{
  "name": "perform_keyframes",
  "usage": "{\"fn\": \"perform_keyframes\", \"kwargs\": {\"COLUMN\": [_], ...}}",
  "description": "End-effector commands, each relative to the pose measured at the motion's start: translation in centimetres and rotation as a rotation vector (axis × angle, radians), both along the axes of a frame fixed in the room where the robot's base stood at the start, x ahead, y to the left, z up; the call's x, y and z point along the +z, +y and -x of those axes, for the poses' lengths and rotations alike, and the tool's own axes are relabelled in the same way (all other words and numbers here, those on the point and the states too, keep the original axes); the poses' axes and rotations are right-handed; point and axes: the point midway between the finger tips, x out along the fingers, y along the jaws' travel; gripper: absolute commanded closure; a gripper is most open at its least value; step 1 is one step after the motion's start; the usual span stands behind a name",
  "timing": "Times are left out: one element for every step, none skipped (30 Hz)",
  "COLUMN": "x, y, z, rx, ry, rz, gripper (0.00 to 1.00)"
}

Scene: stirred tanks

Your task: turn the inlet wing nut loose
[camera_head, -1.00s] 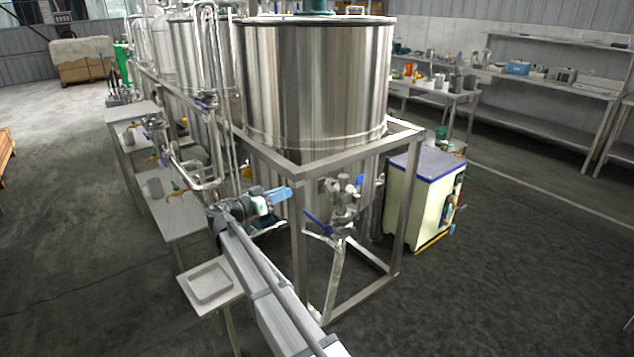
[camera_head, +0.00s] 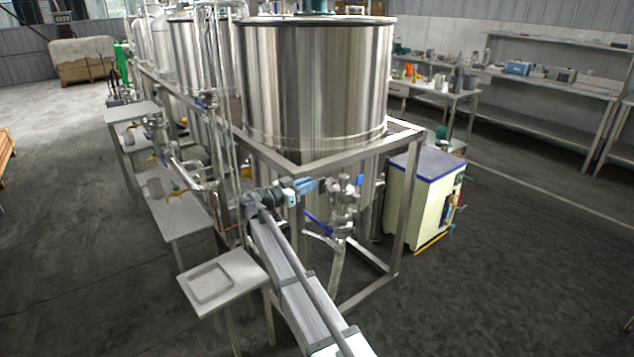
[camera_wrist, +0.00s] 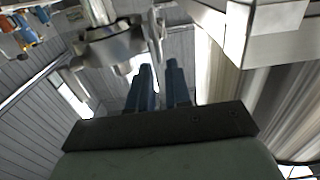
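My gripper (camera_head: 313,185), with blue fingers, is beside the pipe and valve assembly (camera_head: 343,213) at the front of the big steel tank (camera_head: 312,90). A round metal clamp (camera_wrist: 110,46) around a pipe lies ahead and to the left of the fingertips. A thin metal piece (camera_wrist: 157,30) beside the clamp, ahead of the fingertips, may be the inlet wing nut; I cannot tell for sure. No contact is visible.
The steel frame (camera_head: 402,205) stands around the pipework, and a beam (camera_wrist: 275,38) is close at the right in the wrist view. Blue valve handles (camera_head: 318,223) stick out nearby. A cream cabinet (camera_head: 420,203) stands to the right. A small table (camera_head: 228,275) stands at the left.

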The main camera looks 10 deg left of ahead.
Motion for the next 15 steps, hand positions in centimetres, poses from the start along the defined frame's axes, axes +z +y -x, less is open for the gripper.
{"fn": "perform_keyframes", "kwargs": {"x": [0.0, 0.0, 0.0, 0.0, 0.0, 0.0, 0.0, 0.0, 0.0, 0.0, 0.0, 0.0, 0.0, 0.0, 0.0], "y": [-0.6, -0.9, -1.3, -1.5, -1.7, -2.0, -2.1, -2.3, -2.5, -2.6, -2.7, -2.8, -2.8, -2.9, -2.9], "z": [-0.6, -0.9, -1.3, -1.6, -1.8, -2.0, -2.2, -2.3, -2.5, -2.6, -2.7, -2.8, -2.8, -2.9, -2.9], "rx": [-0.001, -0.002, -0.002, -0.001, -0.001, 0.0, 0.0, 0.0, 0.0, 0.0, 0.0, 0.0, 0.0, 0.0, 0.0], "ry": [0.0, 0.0, 0.0, 0.0, 0.0, 0.0, 0.0, 0.0, 0.0, 0.001, 0.001, 0.0, 0.0, 0.001, 0.001], "rz": [0.0, 0.0, 0.0, 0.0, 0.0, 0.0, 0.0, 0.0, 0.0, 0.001, 0.001, 0.0, 0.0, 0.001, 0.001], "gripper": [0.82, 0.82, 0.82, 0.82, 0.82, 0.82, 0.82, 0.82, 0.82, 0.82, 0.82, 0.82, 0.82, 0.82, 0.82]}}
